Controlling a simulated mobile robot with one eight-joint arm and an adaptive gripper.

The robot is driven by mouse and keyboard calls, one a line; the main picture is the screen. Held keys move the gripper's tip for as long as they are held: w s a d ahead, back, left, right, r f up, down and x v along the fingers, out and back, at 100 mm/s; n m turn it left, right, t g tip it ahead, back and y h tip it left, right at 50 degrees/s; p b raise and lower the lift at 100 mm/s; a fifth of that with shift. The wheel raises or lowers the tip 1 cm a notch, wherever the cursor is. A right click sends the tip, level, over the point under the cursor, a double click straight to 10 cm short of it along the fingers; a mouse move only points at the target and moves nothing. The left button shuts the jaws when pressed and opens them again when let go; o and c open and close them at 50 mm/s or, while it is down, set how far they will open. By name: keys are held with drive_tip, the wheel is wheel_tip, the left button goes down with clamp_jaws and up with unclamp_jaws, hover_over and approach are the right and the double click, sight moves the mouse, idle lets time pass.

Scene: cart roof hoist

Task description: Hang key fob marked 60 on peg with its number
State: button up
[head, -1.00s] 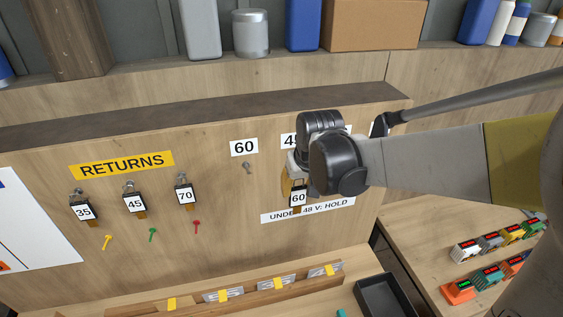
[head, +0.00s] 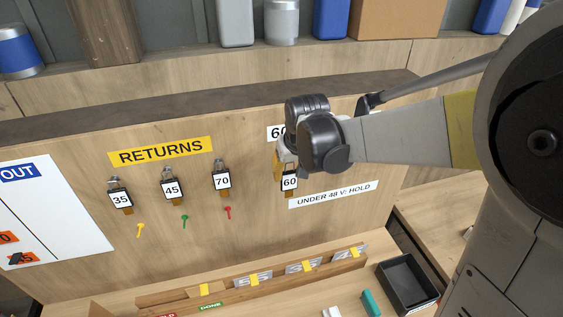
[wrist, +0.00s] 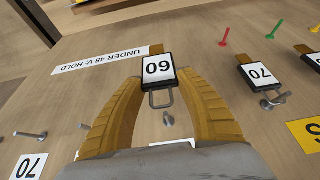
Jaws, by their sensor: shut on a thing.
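The key fob marked 60 (head: 289,182) is a black-framed white tag with a wire loop. In the wrist view the fob (wrist: 158,68) appears upside down, with both yellow fingers of my gripper (wrist: 158,78) shut on it. My gripper also shows in the head view (head: 283,168), in front of the board just below the white 60 label (head: 276,133), which it partly covers. A metal peg (wrist: 168,119) shows between the fingers, close to the loop's end, beside a partly hidden white label (wrist: 172,145). I cannot tell whether loop and peg touch.
Fobs 35 (head: 121,199), 45 (head: 172,189) and 70 (head: 222,181) hang left under the RETURNS sign (head: 160,151). Other bare pegs (wrist: 82,127) stand nearby. An UNDER 48 V: HOLD strip (head: 333,195) is right of the held fob. A black tray (head: 408,284) sits below.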

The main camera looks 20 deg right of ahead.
drive_tip(key=w+b, duration=0.1)
drive_tip(key=w, duration=0.5)
drive_tip(key=shift+w+f, duration=0.2)
drive_tip(key=shift+f, duration=0.25)
idle(0.7)
drive_tip(key=o, duration=1.3)
drive_tip(key=shift+r, duration=0.15)
